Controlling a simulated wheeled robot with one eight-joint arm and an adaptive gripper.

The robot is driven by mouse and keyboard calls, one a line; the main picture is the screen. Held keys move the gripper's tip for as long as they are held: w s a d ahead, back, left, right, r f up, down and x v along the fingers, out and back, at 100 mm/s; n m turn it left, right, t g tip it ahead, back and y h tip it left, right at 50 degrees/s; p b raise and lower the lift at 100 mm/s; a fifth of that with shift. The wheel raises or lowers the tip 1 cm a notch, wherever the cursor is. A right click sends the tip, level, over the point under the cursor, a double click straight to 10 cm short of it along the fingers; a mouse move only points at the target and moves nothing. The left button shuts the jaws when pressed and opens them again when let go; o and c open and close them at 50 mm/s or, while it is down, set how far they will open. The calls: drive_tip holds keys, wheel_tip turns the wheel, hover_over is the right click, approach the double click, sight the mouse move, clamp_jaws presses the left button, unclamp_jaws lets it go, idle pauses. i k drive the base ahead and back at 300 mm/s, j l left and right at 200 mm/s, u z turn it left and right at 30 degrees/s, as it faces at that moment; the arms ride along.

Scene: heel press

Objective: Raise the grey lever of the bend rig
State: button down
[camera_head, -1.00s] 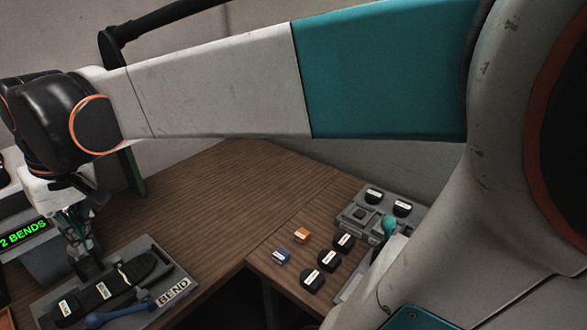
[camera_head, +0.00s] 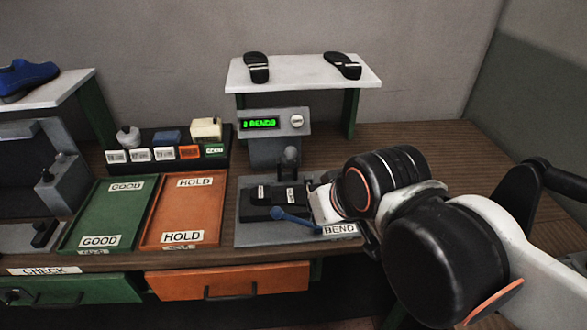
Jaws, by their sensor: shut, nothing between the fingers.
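The bend rig (camera_head: 245,232) is a grey plate labelled BEND on the bench. A black sole with white labels (camera_head: 272,206) lies on it. A blue-grey lever (camera_head: 297,221) with a round end lies low along the front of the plate. A dark grey upright piece with a round knob (camera_head: 290,154) stands at the back; I cannot tell whether it is the grey lever. My gripper (camera_head: 309,188) is at the right side of the rig, pointing left, close above the plate. It is shut and empty. Its fingertips are small and dark, and contact with the rig is unclear.
A display box (camera_head: 275,123) with green "BENDS" text stands behind the rig. A white shelf (camera_head: 300,72) holds two dark soles. An orange HOLD tray (camera_head: 152,220) and green GOOD tray (camera_head: 75,225) lie left. The bench (camera_head: 455,150) is bare at back right.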

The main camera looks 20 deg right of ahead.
sight(291, 153)
drive_tip(key=j, duration=1.8)
drive_tip(key=l+z, duration=0.1)
drive_tip(key=l, duration=0.15)
drive_tip(key=j, duration=0.3)
drive_tip(key=u, duration=0.05)
